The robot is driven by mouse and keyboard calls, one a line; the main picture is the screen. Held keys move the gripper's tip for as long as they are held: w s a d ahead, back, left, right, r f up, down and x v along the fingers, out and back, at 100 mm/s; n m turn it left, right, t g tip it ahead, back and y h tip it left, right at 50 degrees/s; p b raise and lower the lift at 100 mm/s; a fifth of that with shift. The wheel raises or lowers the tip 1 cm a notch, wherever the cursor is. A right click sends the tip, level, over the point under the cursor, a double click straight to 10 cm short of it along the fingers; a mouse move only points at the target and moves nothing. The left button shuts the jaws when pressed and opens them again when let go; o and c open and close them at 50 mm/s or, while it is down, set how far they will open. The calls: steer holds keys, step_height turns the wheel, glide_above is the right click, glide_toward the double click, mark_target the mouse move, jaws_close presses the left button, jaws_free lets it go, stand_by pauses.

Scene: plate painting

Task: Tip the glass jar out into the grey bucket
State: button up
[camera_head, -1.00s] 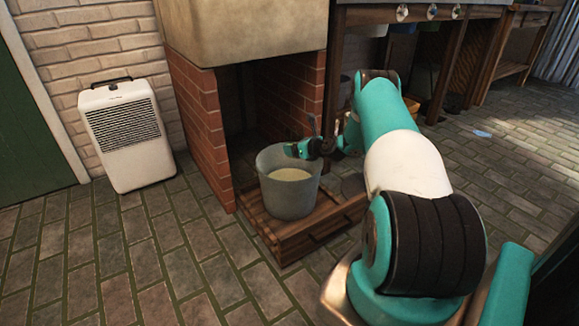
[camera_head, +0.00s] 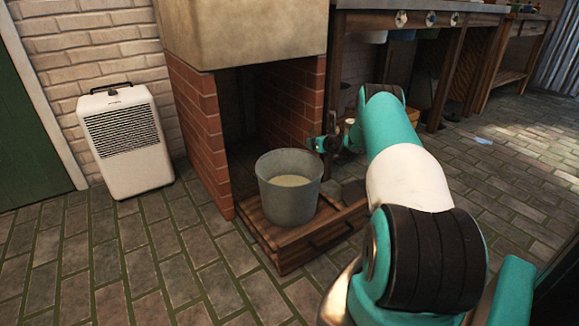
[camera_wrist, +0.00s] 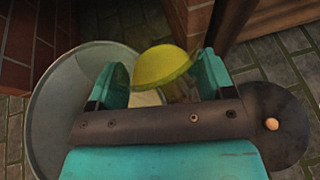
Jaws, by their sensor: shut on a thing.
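My gripper (camera_wrist: 160,76) is shut on the glass jar (camera_wrist: 164,66), which shows between the teal fingers in the wrist view as clear glass with a rounded yellow patch. I cannot tell how far the jar is tilted. In the head view my gripper (camera_head: 322,143) is at the upper right of the grey bucket (camera_head: 289,204), and the jar cannot be made out there. The bucket stands upright with pale contents low inside. In the wrist view the bucket's rim (camera_wrist: 52,80) curves behind and left of the fingers.
The bucket stands on a low wooden platform (camera_head: 285,250) before a brick alcove (camera_head: 200,135). A white dehumidifier (camera_head: 126,140) stands at the left wall. A wooden workbench (camera_head: 420,60) is at the back right. The paved floor (camera_head: 110,260) at front left is clear.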

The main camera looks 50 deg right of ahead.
steer(key=shift+a+f+n+h, duration=0.2)
steer(key=shift+a+n+h, duration=0.15)
steer(key=shift+n+h, duration=0.05)
steer(key=shift+w+a+r+n+h+p, duration=0.1)
steer(key=shift+a+r+n+h+p, duration=0.3)
steer(key=shift+n+p, duration=0.35)
steer(key=shift+a+f+n+h, duration=0.3)
steer(key=shift+f+n+h, duration=0.05)
steer(key=shift+h, duration=0.05)
steer(key=shift+w+a+r+n+t+h+b, duration=0.15)
steer(key=shift+n+t+h+b, duration=0.3)
steer(key=shift+n, duration=0.6)
steer(key=shift+a+r+n+t+h+b, duration=0.1)
steer(key=shift+a+n+t+h+b, duration=0.35)
steer(key=shift+n, duration=0.65)
steer(key=shift+w+a+r+n+t+h+b, duration=0.1)
steer(key=shift+r+n+t+h+b, duration=0.1)
steer(key=shift+n+h+b, duration=0.65)
steer(key=shift+r+n+t+y, duration=0.25)
steer(key=shift+r+n+t, duration=0.1)
steer(key=shift+n, duration=0.55)
steer(key=shift+w+a+f+n+b, duration=0.1)
steer(key=shift+a+n+b, duration=0.55)
steer(key=shift+b, duration=0.45)
